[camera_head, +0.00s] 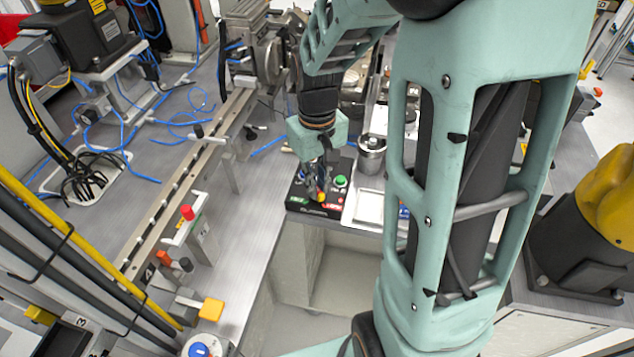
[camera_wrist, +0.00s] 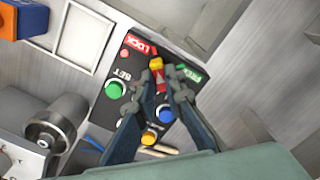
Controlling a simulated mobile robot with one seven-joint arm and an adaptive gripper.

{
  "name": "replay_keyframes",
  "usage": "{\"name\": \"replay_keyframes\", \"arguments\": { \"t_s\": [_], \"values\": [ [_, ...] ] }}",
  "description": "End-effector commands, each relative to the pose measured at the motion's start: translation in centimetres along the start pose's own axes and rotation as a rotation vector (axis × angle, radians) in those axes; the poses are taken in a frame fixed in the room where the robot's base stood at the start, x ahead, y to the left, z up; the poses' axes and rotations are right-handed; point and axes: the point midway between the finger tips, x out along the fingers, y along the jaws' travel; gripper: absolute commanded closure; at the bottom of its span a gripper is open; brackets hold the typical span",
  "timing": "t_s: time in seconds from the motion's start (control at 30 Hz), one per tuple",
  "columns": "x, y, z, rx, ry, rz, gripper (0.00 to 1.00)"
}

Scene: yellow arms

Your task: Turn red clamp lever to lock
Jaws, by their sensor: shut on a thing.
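The clamp lever (camera_wrist: 157,66), red with a yellow-orange end, sits on a black control panel (camera_wrist: 118,102). In the wrist view it lies between the red LOCK label (camera_wrist: 139,45) and the green label (camera_wrist: 195,72), pointing at neither squarely. My gripper (camera_wrist: 168,80) is shut on the lever, one fingertip on each side. In the head view my gripper (camera_head: 318,180) reaches down over the panel (camera_head: 306,209), and the lever's end (camera_head: 320,197) shows just below the fingertips. The fingers hide part of the lever.
A green button (camera_wrist: 114,90), a yellow button (camera_wrist: 149,137) and a blue button (camera_wrist: 166,114) sit close to my fingers. A metal cylinder (camera_head: 371,152) stands right of the panel, beside a white square plate (camera_head: 369,207). A long rail (camera_head: 190,172) runs along the left.

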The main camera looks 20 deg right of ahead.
Motion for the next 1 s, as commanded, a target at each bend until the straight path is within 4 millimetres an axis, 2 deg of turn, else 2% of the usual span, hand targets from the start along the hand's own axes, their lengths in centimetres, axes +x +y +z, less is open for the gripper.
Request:
{"name": "replay_keyframes", "arguments": {
  "t_s": [0.37, 0.4, 0.53, 0.83, 1.0],
  "values": [
    [-0.1, 0.0, -0.1, -0.006, 0.002, 0.001, 1.0],
    [-0.1, 0.0, -0.1, -0.006, 0.002, 0.001, 0.86],
    [0.0, 0.0, -0.1, -0.005, 0.001, 0.001, 0.72],
    [-0.2, 0.0, 0.0, -0.004, 0.001, 0.001, 0.72],
    [-2.2, 0.0, -0.1, -0.004, 0.005, 0.002, 0.72]
  ]
}}
